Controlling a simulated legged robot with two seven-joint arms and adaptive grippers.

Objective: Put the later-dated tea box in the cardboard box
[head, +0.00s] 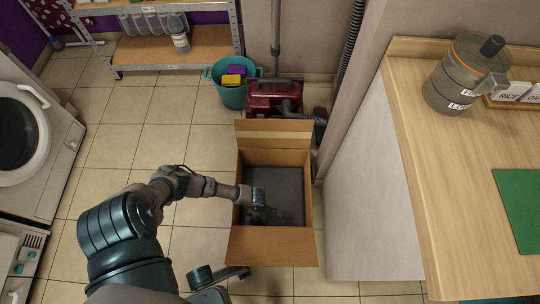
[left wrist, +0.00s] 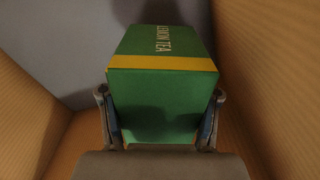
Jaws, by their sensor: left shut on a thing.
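The cardboard box (head: 271,247) stands open on the floor in the middle of the head view, flaps folded outward. My left gripper (head: 262,214) reaches down inside it. In the left wrist view my left gripper (left wrist: 160,128) is shut on a green tea box (left wrist: 155,103) with a yellow band and the words "LEMON TEA". Brown cardboard walls rise on both sides of it, with a grey surface beyond. No date is visible on the tea box. In the head view the tea box is mostly hidden by the gripper. I cannot tell whether it touches the bottom.
A wooden counter (head: 420,130) stands at the right with a jar (head: 455,82) and a green mat (head: 519,205). A red vacuum cleaner (head: 272,97) and teal bucket (head: 233,97) are behind the cardboard box. A washing machine (head: 55,160) is at left.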

